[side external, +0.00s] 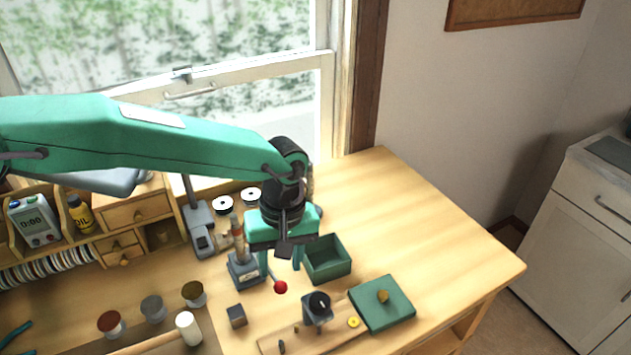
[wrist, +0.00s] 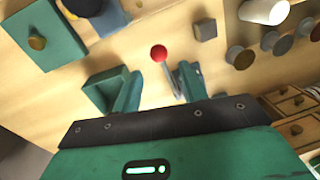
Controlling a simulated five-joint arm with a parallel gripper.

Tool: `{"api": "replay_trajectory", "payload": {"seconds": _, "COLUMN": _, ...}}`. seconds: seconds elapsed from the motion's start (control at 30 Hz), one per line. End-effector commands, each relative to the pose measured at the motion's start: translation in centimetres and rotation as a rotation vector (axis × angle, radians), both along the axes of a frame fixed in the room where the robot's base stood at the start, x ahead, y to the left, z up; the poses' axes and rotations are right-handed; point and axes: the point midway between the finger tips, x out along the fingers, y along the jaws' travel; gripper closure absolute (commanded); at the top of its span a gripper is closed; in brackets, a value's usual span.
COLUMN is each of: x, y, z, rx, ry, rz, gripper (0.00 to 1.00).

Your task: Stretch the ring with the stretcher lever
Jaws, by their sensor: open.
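The stretcher (side external: 245,270) is a grey block with a tapered brownish post standing on it, at the middle of the bench in the side view. Its lever ends in a red ball (side external: 280,287). In the wrist view the red ball (wrist: 158,53) shows on a grey rod, just beyond the fingertips and between their lines. My gripper (side external: 281,264) is open and points down, its fingers apart above and behind the ball. In the wrist view my gripper (wrist: 160,82) has nothing between its fingers. I cannot make out a separate ring on the post.
An open green box (side external: 340,270) stands close right of my gripper. The right bench is clear.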

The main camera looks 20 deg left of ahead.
Motion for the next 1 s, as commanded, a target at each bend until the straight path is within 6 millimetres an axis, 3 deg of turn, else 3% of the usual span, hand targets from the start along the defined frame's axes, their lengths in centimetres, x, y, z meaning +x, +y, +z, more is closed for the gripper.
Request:
{"api": "replay_trajectory", "payload": {"seconds": 0.27, "x": 0.0, "y": 0.0, "z": 0.2, "rx": -0.001, "ry": -0.001, "rz": 0.0, "gripper": 0.58}}
{"api": "replay_trajectory", "payload": {"seconds": 0.4, "x": 0.1, "y": -0.1, "z": 0.2, "rx": 0.001, "ry": -0.001, "rz": 0.008, "gripper": 0.85}}
{"api": "replay_trajectory", "payload": {"seconds": 0.5, "x": 0.3, "y": -0.2, "z": 0.4, "rx": 0.007, "ry": 0.001, "rz": 0.038, "gripper": 1.0}}
{"api": "replay_trajectory", "payload": {"seconds": 0.67, "x": 1.1, "y": -0.7, "z": 1.1, "rx": 0.027, "ry": 0.007, "rz": 0.15, "gripper": 1.0}}
{"api": "replay_trajectory", "payload": {"seconds": 1.0, "x": 3.4, "y": -2.2, "z": 4.2, "rx": 0.129, "ry": 0.017, "rz": 0.592, "gripper": 1.0}}
